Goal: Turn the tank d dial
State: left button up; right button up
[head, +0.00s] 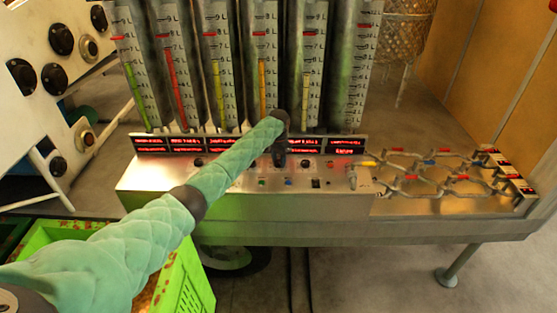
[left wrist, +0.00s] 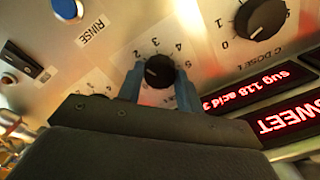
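In the left wrist view a black round dial (left wrist: 159,71) sits on a pale panel with a number scale around it; 2, 3 and 4 are readable. It is beside the dial marked C DOSE L (left wrist: 262,18); its own name is hidden. My left gripper (left wrist: 158,76) has its two blue fingers on either side of this dial, with what looks like a narrow gap at each side. In the head view my left gripper (head: 279,148) is at the control panel (head: 150,178) and hides the dial behind it. My right gripper is not in view.
Red displays (head: 188,144) and upright level gauges (head: 262,60) stand behind the panel. A RINSE button (left wrist: 67,9) is close by. A metal rack with looped tubes (head: 440,178) is at the right, a green crate (head: 185,285) at lower left. Floor at lower right is mostly clear.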

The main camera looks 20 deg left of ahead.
pick_arm(q)
jog(key=c, duration=0.3)
